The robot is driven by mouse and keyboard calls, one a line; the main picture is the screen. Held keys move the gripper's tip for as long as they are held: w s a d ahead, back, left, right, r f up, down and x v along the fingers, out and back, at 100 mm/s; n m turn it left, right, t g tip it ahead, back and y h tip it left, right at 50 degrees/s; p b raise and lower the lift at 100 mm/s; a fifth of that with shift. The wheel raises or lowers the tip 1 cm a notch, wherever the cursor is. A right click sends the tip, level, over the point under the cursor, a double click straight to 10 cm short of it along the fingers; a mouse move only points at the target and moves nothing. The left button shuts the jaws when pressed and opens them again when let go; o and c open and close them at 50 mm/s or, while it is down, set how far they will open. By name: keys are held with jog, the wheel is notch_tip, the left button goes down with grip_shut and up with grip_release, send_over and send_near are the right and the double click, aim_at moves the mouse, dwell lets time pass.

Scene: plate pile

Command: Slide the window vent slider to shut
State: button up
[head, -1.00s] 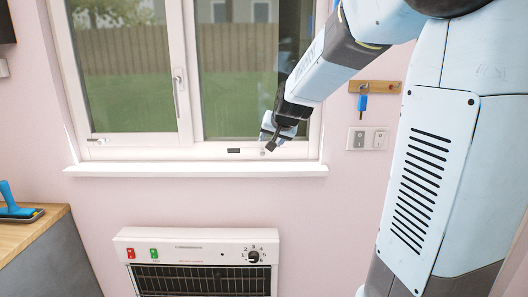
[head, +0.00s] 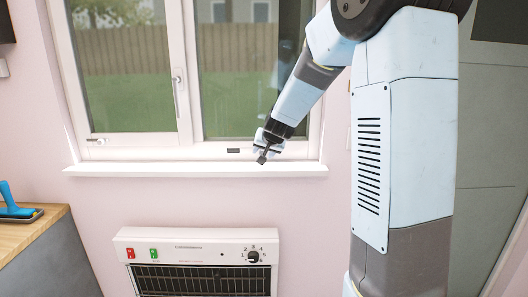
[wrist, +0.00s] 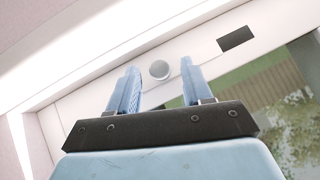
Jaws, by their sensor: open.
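The vent slider's round grey knob (wrist: 159,69) sits on the white lower window frame in the wrist view. A dark vent slot (wrist: 236,38) lies up and right of it there; this slot (head: 234,150) also shows in the head view. My gripper (wrist: 160,67) is open, with one blue finger on each side of the knob in the picture. I cannot tell whether either finger touches it. In the head view my gripper (head: 262,156) is at the lower frame, just right of the slot, and hides the knob.
The window sill (head: 195,171) juts out below the gripper. A heater (head: 197,262) with a control dial stands under it. A window handle (head: 178,92) is on the middle post. A counter with a blue-handled tool (head: 16,204) is at left. A small fitting (head: 97,141) is at the frame's lower left.

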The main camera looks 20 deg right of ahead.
jog(key=shift+c, duration=0.5)
grip_shut()
